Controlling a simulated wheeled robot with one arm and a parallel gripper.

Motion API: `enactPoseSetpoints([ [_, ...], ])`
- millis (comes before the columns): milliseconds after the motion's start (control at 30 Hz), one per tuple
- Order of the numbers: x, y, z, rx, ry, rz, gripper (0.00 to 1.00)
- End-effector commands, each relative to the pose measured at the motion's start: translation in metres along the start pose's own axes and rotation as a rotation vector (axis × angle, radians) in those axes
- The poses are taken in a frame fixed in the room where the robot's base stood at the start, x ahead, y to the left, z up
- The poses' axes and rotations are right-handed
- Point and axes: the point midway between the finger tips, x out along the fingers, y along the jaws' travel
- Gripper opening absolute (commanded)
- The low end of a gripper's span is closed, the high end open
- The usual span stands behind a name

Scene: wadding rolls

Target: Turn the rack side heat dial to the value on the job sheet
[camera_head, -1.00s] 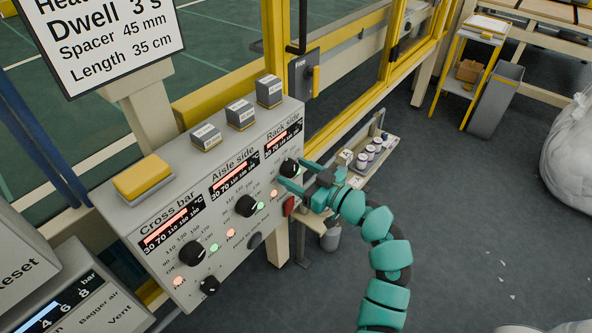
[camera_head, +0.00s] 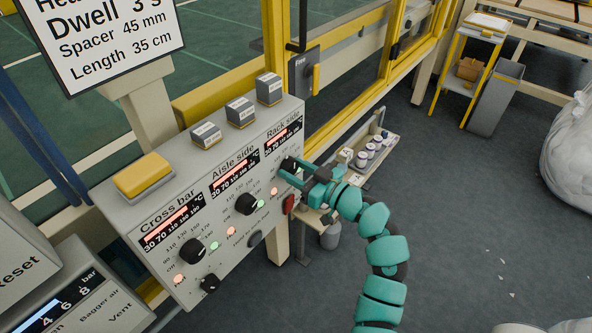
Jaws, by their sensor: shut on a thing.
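The grey control panel (camera_head: 222,262) carries three black dials under the labels Cross bar, Aisle side and Rack side. My gripper (camera_head: 290,167) is shut on the rack side heat dial (camera_head: 289,163) at the panel's right end. The fingers hide most of that dial, so its setting cannot be read. The aisle side dial (camera_head: 246,204) and cross bar dial (camera_head: 192,250) are free. The job sheet (camera_head: 108,40) hangs at upper left. It reads Dwell 3 s, Spacer 45 mm, Length 35 cm; its heat line is cut off by the frame's top edge.
A red knob (camera_head: 289,204) sits just below my gripper. A yellow button block (camera_head: 143,177) and several small grey blocks stand on the panel's top. A yellow frame (camera_head: 345,108) rises behind. A shelf with white pots (camera_head: 369,151) lies beyond my arm.

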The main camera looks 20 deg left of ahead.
Motion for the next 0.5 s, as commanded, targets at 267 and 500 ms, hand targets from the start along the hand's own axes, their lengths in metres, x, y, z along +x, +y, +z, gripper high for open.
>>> enactPoseSetpoints([
  [267, -0.0005, -0.0004, 0.0004, 0.18, 0.0, 0.0, 0.19],
  [500, -0.0006, -0.0005, -0.0005, 0.407, 0.001, 0.001, 0.19],
])
